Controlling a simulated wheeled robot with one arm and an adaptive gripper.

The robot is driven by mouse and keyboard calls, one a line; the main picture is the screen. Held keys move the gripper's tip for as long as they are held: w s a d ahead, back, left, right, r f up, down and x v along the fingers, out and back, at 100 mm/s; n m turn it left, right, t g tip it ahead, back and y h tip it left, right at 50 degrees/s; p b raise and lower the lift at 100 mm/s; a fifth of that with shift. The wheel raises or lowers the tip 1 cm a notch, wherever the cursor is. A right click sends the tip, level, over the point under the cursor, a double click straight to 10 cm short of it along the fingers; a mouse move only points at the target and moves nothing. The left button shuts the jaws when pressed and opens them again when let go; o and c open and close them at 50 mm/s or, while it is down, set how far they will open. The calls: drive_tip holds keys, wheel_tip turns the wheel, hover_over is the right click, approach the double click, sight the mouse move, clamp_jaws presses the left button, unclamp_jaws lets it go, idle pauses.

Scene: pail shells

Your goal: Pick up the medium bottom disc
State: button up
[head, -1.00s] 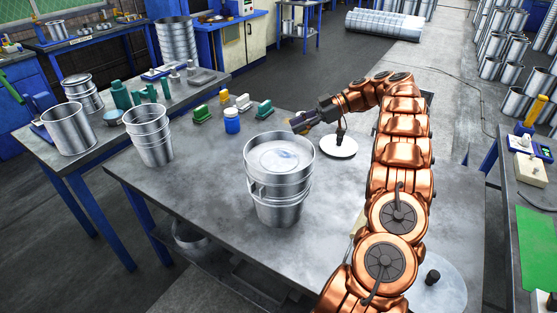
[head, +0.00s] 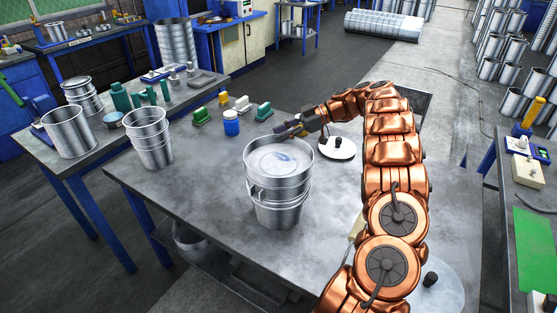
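A pale round disc (head: 278,160) shows inside the mouth of the stacked metal pails (head: 279,198) at the table's middle; I cannot tell whether it is a loose disc or the pail's floor. A flat whitish disc with a black knob (head: 340,153) lies behind and right of the pails, partly behind my arm. A larger grey disc with a black knob (head: 448,288) lies at the front right, partly hidden by my arm. Which one is the medium bottom disc is unclear. My gripper (head: 281,131) is over the pails' far rim, apart from the discs; its fingers are too small to read.
Another pail stack (head: 152,140) stands at the table's left. A blue jar (head: 231,124), a green block (head: 201,116) and other small blocks stand along the back edge. The table's front left is clear. A bench with a green mat (head: 537,240) is at the right.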

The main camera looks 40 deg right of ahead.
drive_tip(key=shift+x, duration=1)
clamp_jaws()
